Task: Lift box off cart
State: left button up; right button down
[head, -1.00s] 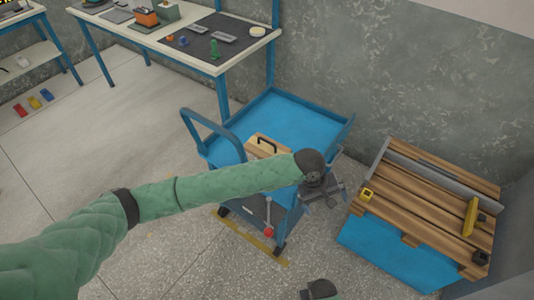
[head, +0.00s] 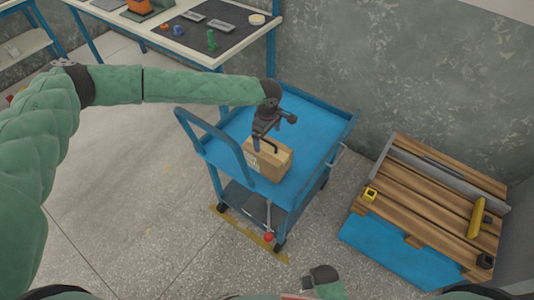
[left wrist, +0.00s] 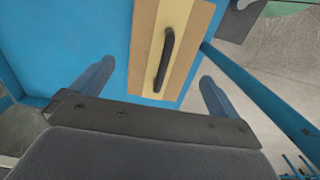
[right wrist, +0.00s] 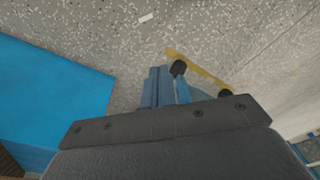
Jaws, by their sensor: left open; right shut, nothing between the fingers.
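A cardboard box (head: 262,166) with a black handle on top stands on the blue top tray of the cart (head: 314,120). In the left wrist view the box (left wrist: 147,62) lies ahead, its dark handle (left wrist: 164,60) seen from above. My left gripper (head: 260,143) is over the box, close to the handle. Its fingers (left wrist: 154,92) are spread, with the box beyond them, and nothing is held. My right gripper (right wrist: 165,88) is shut and empty, pointing toward the floor, away from the box. Its arm end shows at the bottom of the head view.
A wooden-slatted pallet (head: 436,200) with yellow tools and a blue sheet stands right of the cart. A workbench (head: 235,47) with small parts is behind. The cart's push handle (head: 208,135) rises left of the box. Floor at left is clear.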

aim_at(267, 147)
pick_arm(q)
jog(key=shift+f+p, duration=0.5)
jog(key=shift+f, duration=0.75)
notch_tip(267, 147, down, 4)
jog(key=shift+s+r+p, duration=0.1)
jog(key=shift+p, duration=0.95)
jog(key=shift+a+f, duration=0.1)
jog(key=shift+f, duration=0.6)
pick_arm(e)
notch_tip(267, 147, down, 9)
jog(key=s+d, duration=0.1)
jog(key=d, duration=0.1)
jog(key=shift+s+r+t, duration=0.2)
jog(key=shift+s+t, duration=0.1)
jog(key=shift+s, duration=0.05)
pick_arm(q)
jog(key=c, duration=1.7)
jog(key=shift+r, duration=0.15)
jog(key=shift+c, duration=0.3)
pick_arm(e)
jog(key=shift+s, duration=0.15)
